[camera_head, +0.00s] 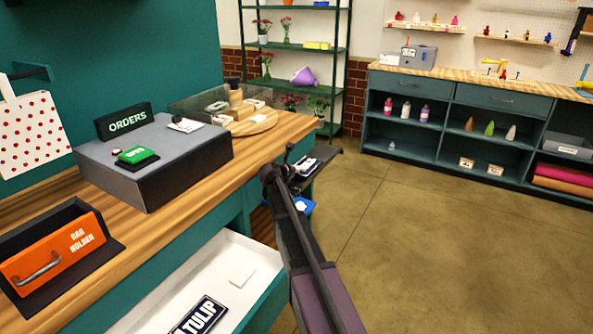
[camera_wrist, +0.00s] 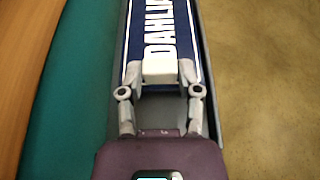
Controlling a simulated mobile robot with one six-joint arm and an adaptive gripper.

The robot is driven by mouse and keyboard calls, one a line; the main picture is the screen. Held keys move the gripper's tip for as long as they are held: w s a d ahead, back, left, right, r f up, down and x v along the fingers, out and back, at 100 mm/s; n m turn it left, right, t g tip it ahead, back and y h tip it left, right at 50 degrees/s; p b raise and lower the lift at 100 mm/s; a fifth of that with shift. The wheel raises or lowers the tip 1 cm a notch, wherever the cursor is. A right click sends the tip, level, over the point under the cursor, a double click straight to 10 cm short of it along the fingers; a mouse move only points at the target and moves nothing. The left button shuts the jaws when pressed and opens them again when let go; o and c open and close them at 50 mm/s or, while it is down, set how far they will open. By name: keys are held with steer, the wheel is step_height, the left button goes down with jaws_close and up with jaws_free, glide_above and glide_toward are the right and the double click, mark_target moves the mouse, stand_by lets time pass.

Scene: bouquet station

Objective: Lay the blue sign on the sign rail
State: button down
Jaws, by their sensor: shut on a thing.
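The blue sign (camera_wrist: 182,32), lettered DAHLIA in white, lies lengthwise ahead of my gripper in the wrist view. My gripper (camera_wrist: 163,74) is shut on the sign's white block-shaped grip. A dark grey edge, apparently the sign rail (camera_wrist: 209,85), runs along the sign's right side. Whether the sign touches it I cannot tell. In the head view, a dark ledge that looks like the rail (camera_head: 331,152) juts from the counter's far end, with a dark, white-marked sign at it. My gripper is mostly hidden there behind my arm.
An open white drawer (camera_head: 232,255) holds a dark blue TULIP sign (camera_head: 199,317). The wooden counter (camera_head: 195,185) carries a grey box (camera_head: 160,160) and an orange bag holder (camera_head: 55,262). A small blue object (camera_head: 303,205) shows beside my arm. Floor to the right is clear.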

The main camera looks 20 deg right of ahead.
steer(key=shift+c, duration=1)
jaws_free()
steer(key=shift+d, duration=0.1)
steer(key=shift+r, duration=0.15)
step_height(320, 180, up, 7)
steer(key=p, duration=0.7)
stand_by(0.4)
steer(key=s+a+m+g+y+p, duration=0.2)
steer(key=s+a+m, duration=0.5)
steer(key=s, duration=0.5)
steer(key=s+a+m+g+y+p, duration=0.3)
steer(key=s+a+m+y+p, duration=0.2)
steer(key=s, duration=0.8)
steer(key=s+a+m+g+y+p, duration=0.3)
steer(key=s+a+m+p, duration=0.1)
steer(key=s+a+m, duration=0.6)
steer(key=s+m, duration=0.3)
steer(key=shift+a+f+m+y, duration=0.3)
steer(key=shift+a+f+y, duration=0.05)
steer(key=shift+a+y, duration=0.05)
